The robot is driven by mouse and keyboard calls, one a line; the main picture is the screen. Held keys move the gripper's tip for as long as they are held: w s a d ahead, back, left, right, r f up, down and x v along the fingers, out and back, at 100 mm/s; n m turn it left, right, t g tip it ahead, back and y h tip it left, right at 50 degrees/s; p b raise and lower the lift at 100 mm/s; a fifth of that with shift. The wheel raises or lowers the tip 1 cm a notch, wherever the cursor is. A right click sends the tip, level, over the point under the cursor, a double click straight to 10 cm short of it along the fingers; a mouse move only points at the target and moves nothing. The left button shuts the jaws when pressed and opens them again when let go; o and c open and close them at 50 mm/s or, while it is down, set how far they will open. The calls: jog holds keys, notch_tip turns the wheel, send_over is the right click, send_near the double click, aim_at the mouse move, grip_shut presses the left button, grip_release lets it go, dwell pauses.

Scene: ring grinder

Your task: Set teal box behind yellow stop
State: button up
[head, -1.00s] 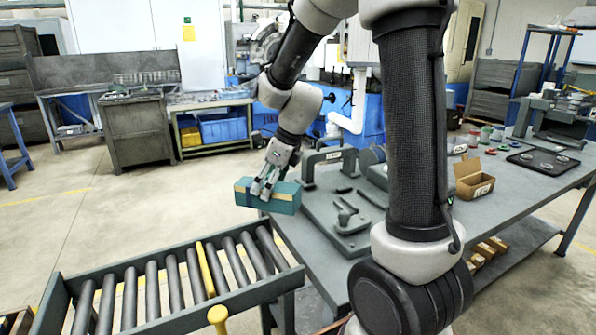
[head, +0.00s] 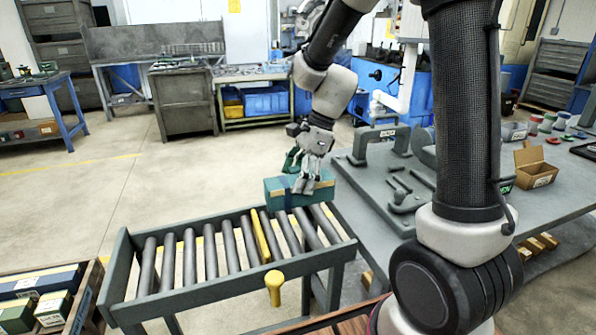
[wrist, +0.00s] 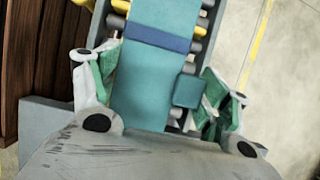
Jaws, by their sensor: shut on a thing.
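The yellow stop (head: 264,236) is a bar across the conveyor, left of the box, with a yellow knob (head: 273,281) at the front rail. The gap under the box cannot be judged exactly.
The roller conveyor (head: 243,303) has dark side rails and bare rollers left of the stop. A grey workbench (head: 375,185) with clamps stands close to its right end. A wooden crate (head: 88,300) of boxes is at lower left. Open floor lies behind the conveyor.

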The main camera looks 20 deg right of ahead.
jog(key=shift+f, duration=3.85)
jog(key=shift+f, duration=0.25)
jog(key=o, duration=1.1)
jog(key=shift+c, duration=0.2)
jog(key=shift+r, duration=3.95)
